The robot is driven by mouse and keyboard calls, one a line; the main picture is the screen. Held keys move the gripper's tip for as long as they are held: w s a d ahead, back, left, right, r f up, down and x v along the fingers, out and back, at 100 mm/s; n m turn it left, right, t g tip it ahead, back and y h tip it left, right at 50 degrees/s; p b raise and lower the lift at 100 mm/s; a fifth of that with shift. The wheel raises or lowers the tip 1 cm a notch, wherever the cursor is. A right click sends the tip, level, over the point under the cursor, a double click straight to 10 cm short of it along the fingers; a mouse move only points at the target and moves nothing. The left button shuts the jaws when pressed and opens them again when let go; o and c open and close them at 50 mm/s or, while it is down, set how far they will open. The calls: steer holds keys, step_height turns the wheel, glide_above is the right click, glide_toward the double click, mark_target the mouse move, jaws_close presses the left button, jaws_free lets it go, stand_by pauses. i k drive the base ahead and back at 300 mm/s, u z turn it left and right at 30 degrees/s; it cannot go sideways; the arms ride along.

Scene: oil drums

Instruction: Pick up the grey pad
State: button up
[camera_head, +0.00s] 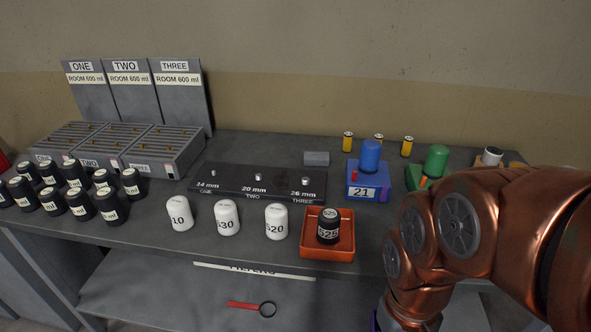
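The grey pad (316,158) is a small flat grey block. It lies on the dark workbench near its back edge, between the black size strip and the blue box. Nothing covers it. My copper arm fills the right side of the view and runs down past the bench's front. My gripper is not in view, so whether it is open or shut does not show.
Left of the pad is a black strip (235,187) with small pegs. Right are a blue box (361,192), a green cylinder (436,160) and yellow cans (348,142). In front, an orange tray (345,249) holds a black bottle (328,229), beside white bottles (227,217).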

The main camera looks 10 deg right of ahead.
mark_target(310, 158)
steer(key=k, duration=0.55)
steer(key=u, duration=0.65)
steer(key=i, duration=1.6)
steer(key=z, duration=0.4)
